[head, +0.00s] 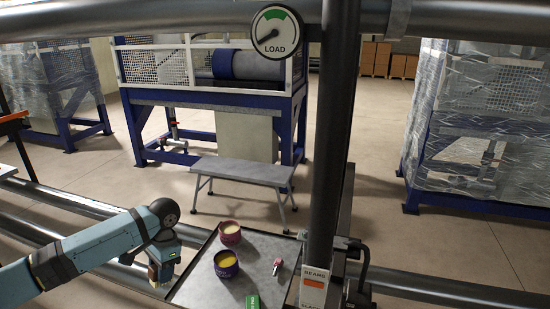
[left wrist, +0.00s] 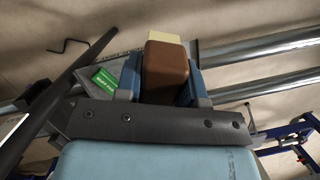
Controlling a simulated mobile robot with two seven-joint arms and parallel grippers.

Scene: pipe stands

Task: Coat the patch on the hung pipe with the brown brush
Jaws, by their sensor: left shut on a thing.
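The brown brush (left wrist: 166,68) is between the blue fingers of my left gripper (left wrist: 165,72) in the left wrist view, with its cream end (left wrist: 164,37) pointing away from the wrist. In the head view my left gripper (head: 160,272) is shut on it, pointing down just left of the grey tray. A dark upright pipe (head: 327,140) stands right of centre, and a large grey pipe (head: 150,18) runs across the top. I cannot make out a patch on either. My right gripper is not in view.
The grey tray (head: 205,292) holds a red tin (head: 230,233) and a purple tin (head: 226,264) with yellowish contents, a small red-and-white item (head: 278,266) and a green block (head: 252,302). A LOAD dial (head: 276,31) hangs at the top. Low rails cross beside the tray.

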